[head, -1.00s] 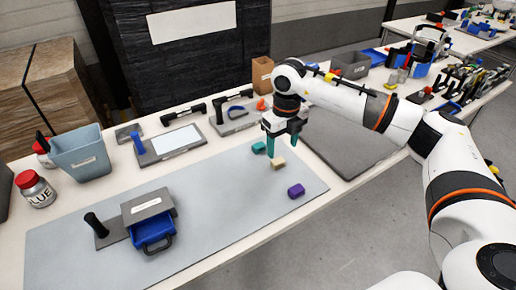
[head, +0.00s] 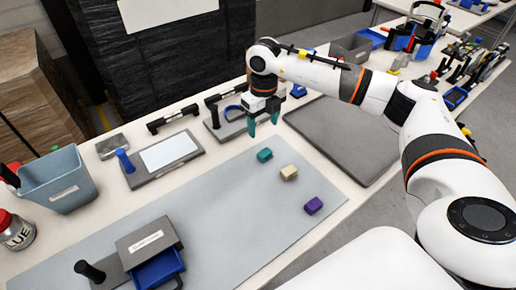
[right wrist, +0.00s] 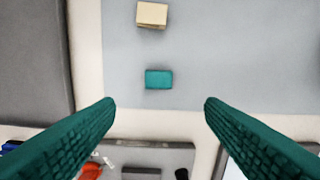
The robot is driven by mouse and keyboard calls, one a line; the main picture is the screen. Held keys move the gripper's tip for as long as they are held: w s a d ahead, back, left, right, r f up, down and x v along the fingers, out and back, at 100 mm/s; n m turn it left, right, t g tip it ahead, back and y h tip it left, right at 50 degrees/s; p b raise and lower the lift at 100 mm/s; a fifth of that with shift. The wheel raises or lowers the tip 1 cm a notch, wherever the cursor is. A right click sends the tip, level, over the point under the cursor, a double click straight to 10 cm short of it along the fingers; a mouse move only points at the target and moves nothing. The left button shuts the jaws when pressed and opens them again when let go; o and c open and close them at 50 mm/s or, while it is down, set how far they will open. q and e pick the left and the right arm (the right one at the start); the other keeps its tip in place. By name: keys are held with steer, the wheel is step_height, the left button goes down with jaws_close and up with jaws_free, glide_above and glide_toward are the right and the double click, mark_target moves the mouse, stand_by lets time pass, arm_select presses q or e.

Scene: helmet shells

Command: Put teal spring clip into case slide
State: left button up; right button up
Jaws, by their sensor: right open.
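The teal spring clip (head: 264,155) lies on the grey mat near its far right edge. It also shows in the right wrist view (right wrist: 158,79), ahead of and between the fingertips. My right gripper (head: 263,124) is open and empty, above the far edge of the mat and just beyond the clip, apart from it. Its teal fingers (right wrist: 160,105) are spread wide in the right wrist view. The case slide (head: 158,268) is a blue drawer, partly out of a grey labelled case (head: 148,236) at the front left of the mat. My left gripper is not in view.
A cream block (head: 289,173) and a purple block (head: 313,205) lie on the mat near the clip. A blue-grey bin (head: 57,182) and a glue jar (head: 15,231) stand at the left. Framed plates and black handles line the back. The mat's middle is clear.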

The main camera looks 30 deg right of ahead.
mark_target(265, 153)
steer(key=f, duration=0.2)
steer(key=s+f, duration=0.1)
steer(key=f, duration=0.1)
steer(key=shift+p, duration=0.35)
steer(key=shift+w+f, duration=0.1)
steer(key=shift+f, duration=0.3)
steer(key=f, duration=0.2)
steer(key=f+p, duration=0.1)
steer(key=f, duration=0.2)
steer(key=shift+d, duration=0.2)
steer(key=shift+f, duration=0.3)
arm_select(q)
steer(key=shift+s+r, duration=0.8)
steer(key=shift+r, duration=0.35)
arm_select(e)
steer(key=c, duration=1)
